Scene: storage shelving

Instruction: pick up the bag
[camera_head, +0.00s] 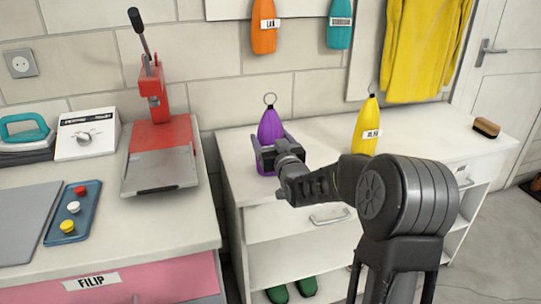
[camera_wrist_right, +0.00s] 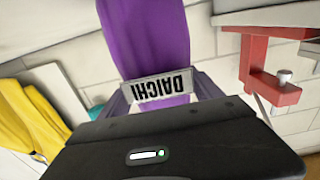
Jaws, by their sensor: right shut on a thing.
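A purple bag (camera_head: 270,127) with a ring at its top is at the left part of the white cabinet's top. My right gripper (camera_head: 268,152) is shut on its lower part, with the fingers on either side. In the right wrist view the purple bag (camera_wrist_right: 153,40) fills the upper middle, and its label reads DAICHI, upside down there. The bag's base is hidden behind my gripper, so I cannot tell whether it touches the cabinet top. My left gripper is not in view.
A yellow bag (camera_head: 365,127) stands to the right on the white cabinet (camera_head: 320,128), with a brush (camera_head: 486,127) at its far right. A red press (camera_head: 160,135) stands on the left counter. Orange (camera_head: 264,37) and teal (camera_head: 339,35) bags hang on the wall above.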

